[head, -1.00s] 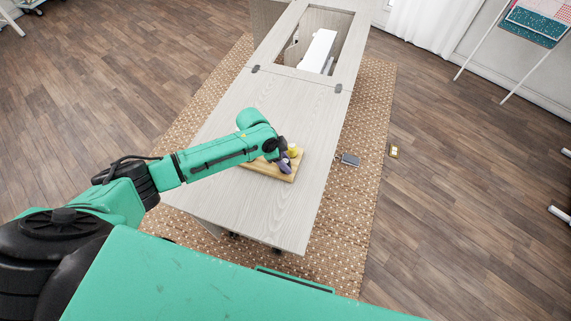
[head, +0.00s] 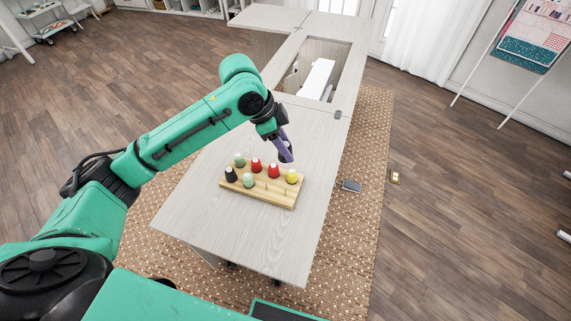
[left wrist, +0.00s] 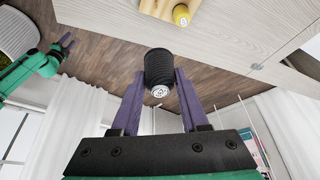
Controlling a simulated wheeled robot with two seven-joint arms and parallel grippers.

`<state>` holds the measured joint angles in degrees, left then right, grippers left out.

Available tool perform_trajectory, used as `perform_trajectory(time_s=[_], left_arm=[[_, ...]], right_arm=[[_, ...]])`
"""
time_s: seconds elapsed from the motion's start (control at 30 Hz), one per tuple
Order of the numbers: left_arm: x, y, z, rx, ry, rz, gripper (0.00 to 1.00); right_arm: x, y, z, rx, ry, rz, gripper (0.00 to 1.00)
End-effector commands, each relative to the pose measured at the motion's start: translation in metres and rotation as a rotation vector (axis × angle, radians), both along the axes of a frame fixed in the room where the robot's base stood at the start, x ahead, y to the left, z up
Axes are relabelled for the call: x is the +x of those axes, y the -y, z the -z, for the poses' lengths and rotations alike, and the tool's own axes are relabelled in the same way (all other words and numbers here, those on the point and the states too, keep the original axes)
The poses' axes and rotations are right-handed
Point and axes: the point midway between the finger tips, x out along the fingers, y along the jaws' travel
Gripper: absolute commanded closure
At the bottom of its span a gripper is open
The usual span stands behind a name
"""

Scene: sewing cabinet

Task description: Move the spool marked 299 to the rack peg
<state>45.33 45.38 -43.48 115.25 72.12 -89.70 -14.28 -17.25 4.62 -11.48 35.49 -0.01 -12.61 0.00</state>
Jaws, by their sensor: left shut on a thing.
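My left gripper (head: 284,148) is above the right back part of the wooden rack (head: 262,196), clear of it. In the left wrist view its purple fingers (left wrist: 160,80) are shut on a black spool (left wrist: 158,66). The spool's pale end has a dark mark, too small to read. In the head view the fingers largely hide that spool. The rack holds several spools: a black one (head: 231,174), two sage ones (head: 239,160), two red ones (head: 256,165) and a yellow one (head: 292,177). Bare pegs (head: 267,187) show along its front right. My right gripper (left wrist: 66,42) is open and empty at the left of the wrist view.
The rack stands on a pale wooden cabinet top (head: 230,235) with free room in front and left. A white sewing machine (head: 318,80) sits in the cabinet opening behind.

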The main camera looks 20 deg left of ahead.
Motion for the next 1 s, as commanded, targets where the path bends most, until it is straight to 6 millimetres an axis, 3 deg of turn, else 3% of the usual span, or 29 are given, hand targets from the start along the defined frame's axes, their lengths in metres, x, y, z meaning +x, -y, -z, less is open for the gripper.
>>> perform_trajectory(time_s=[0.37, 0.47, 0.6, 0.7, 1.0], left_arm=[[0.0, -0.001, -0.004, -0.001, -0.002, 0.0, 1.0], [0.002, -0.009, 0.019, -0.006, -0.009, -0.003, 1.0], [0.004, -0.036, 0.074, -0.008, -0.011, -0.006, 1.0], [0.004, -0.054, 0.104, -0.004, -0.007, -0.005, 1.0], [0.004, -0.064, 0.13, 0.002, 0.003, 0.001, 1.0]], right_arm=[[0.0, 0.0, 0.001, 0.0, 0.001, 0.0, 0.5], [0.001, 0.0, 0.008, 0.0, 0.001, 0.0, 0.5], [0.001, 0.0, 0.022, -0.001, 0.001, 0.0, 0.5], [0.001, 0.0, 0.028, -0.001, 0.001, 0.0, 0.5], [0.001, 0.0, 0.044, 0.0, 0.002, 0.0, 0.5]])
